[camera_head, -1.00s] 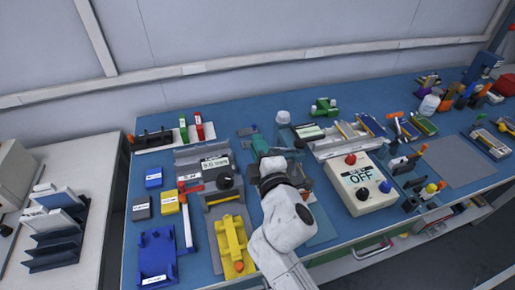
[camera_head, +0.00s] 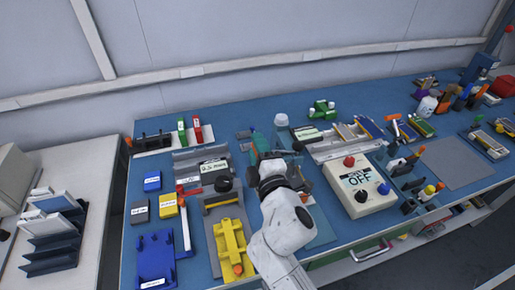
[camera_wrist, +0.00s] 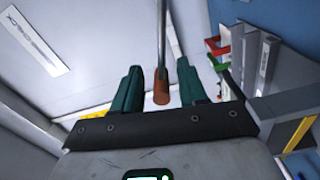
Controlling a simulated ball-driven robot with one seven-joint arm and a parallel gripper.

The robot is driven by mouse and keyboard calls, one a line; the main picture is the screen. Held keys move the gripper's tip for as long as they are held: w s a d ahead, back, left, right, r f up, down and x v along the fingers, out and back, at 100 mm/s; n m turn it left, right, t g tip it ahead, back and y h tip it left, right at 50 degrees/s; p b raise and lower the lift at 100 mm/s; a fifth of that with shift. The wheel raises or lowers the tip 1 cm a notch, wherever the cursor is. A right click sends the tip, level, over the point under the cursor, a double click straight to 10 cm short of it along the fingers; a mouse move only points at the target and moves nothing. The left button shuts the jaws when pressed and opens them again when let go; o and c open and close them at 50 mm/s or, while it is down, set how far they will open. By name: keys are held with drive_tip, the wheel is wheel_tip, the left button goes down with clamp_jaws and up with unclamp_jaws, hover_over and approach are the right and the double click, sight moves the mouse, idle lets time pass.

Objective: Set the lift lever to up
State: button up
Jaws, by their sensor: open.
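My gripper (camera_wrist: 159,68), with two teal fingers, is open in the wrist view. A thin grey rod with a brown-orange end (camera_wrist: 161,86), which looks like the lift lever, runs between the fingers. A gap shows on each side of it, so the fingers do not grip it. In the head view my gripper (camera_head: 258,147) is over the middle of the blue bench, and my white arm hides what lies under it. I cannot make out the lever there, nor tell its setting.
A beige box reading OFF (camera_head: 357,197) with red and blue knobs stands right of my arm. A yellow fixture (camera_head: 232,243) and a blue tray (camera_head: 156,258) lie to the left. A clear bottle (camera_head: 281,121) and green parts (camera_head: 322,110) stand behind. A grey mat (camera_head: 453,163) is bare at the right.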

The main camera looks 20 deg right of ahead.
drive_tip(key=s+b, duration=0.1)
drive_tip(key=s, duration=0.9)
drive_tip(key=shift+s+a+b, duration=0.35)
drive_tip(key=shift+a, duration=0.05)
